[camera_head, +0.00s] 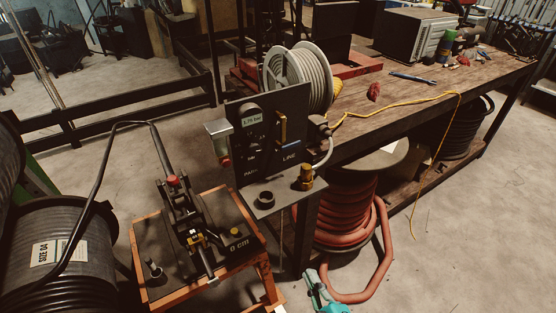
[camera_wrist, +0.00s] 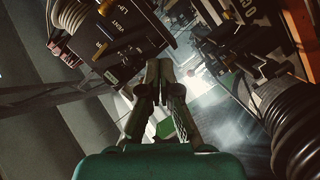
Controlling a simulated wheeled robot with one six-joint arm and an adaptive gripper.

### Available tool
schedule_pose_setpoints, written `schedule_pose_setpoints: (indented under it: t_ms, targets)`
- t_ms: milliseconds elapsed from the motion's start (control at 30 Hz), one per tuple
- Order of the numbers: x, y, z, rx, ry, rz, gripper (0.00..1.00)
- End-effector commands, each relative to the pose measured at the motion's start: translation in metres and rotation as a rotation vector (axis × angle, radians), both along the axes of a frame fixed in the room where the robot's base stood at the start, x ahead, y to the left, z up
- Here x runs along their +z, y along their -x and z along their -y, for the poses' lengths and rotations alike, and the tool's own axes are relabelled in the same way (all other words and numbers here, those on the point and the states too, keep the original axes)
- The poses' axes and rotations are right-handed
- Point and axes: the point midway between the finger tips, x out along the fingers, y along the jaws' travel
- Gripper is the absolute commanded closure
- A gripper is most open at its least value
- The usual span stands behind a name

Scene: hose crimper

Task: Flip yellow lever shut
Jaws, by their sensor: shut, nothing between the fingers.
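The yellow lever (camera_head: 281,129) stands upright on the face of a dark control panel (camera_head: 262,145) beside the workbench. A small yellow piece, probably the same lever, shows on the panel in the wrist view (camera_wrist: 100,50). My gripper (camera_wrist: 163,68) is shut and empty, its two fingers together in the middle of the wrist view. The lever lies left of the fingertips there, apart from them. In the head view my gripper's teal body is at the bottom edge, below and right of the panel.
A crimper (camera_head: 190,225) sits on an orange-framed stand left of the panel. A brass fitting (camera_head: 306,178) stands on the panel's shelf. The floor at right is clear.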

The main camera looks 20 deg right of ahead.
Motion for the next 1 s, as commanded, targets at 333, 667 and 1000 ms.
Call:
schedule_pose_setpoints:
  t_ms: [333, 667, 1000]
  targets:
    - [0.049, -0.081, -0.012, 0.025, 0.256, 0.065, 1.00]
    - [0.110, -0.147, -0.025, 0.031, 0.495, 0.116, 1.00]
    - [0.161, -0.185, -0.034, 0.028, 0.658, 0.145, 1.00]
